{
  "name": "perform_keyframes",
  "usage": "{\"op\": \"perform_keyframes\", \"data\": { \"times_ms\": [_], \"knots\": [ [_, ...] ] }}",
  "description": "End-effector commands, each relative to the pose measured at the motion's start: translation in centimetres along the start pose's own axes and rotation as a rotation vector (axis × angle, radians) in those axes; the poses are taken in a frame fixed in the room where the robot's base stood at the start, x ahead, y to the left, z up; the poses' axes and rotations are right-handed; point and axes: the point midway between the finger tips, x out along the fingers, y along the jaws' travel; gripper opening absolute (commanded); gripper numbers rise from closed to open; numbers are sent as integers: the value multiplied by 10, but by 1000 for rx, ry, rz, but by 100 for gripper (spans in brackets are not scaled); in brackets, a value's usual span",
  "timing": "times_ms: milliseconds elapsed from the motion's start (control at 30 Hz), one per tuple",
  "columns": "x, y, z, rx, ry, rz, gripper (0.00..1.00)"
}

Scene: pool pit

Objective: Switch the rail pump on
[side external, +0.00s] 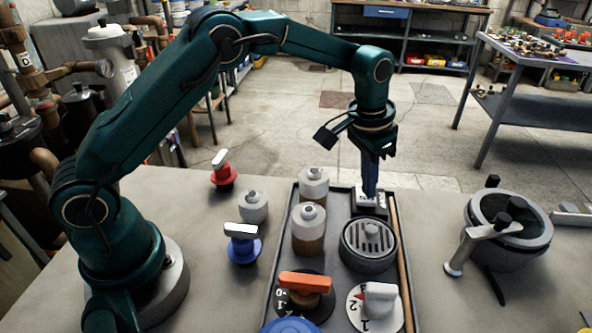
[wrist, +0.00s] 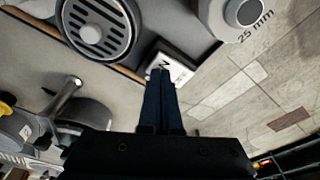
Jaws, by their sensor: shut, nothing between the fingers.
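A small dark switch box with a white top plate (side external: 360,210) stands at the far right corner of the dark tray, beside the wooden rail (side external: 402,255). In the wrist view the white plate (wrist: 180,72) shows a dark letter that looks like an N; the rest is hidden by my fingers. My gripper (side external: 369,194) points straight down, shut and empty, with its tips at or just over the box. In the wrist view the closed fingertips (wrist: 160,75) overlap the plate. I cannot tell whether they touch it, or how the switch is set.
A round slotted drain (side external: 369,240) sits just in front of the box. A grey pot (side external: 512,250) stands right; bare table lies between.

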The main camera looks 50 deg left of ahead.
Motion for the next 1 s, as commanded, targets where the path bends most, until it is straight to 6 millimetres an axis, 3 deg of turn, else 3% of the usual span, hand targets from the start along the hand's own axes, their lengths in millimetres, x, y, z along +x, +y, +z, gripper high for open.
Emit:
{"op": "perform_keyframes", "data": {
  "times_ms": [800, 1000],
  "knots": [
    [12, 0, 2, 0, 0, 0, 0],
    [5, 0, 0, 0, 2, 0, 0]
  ]
}}
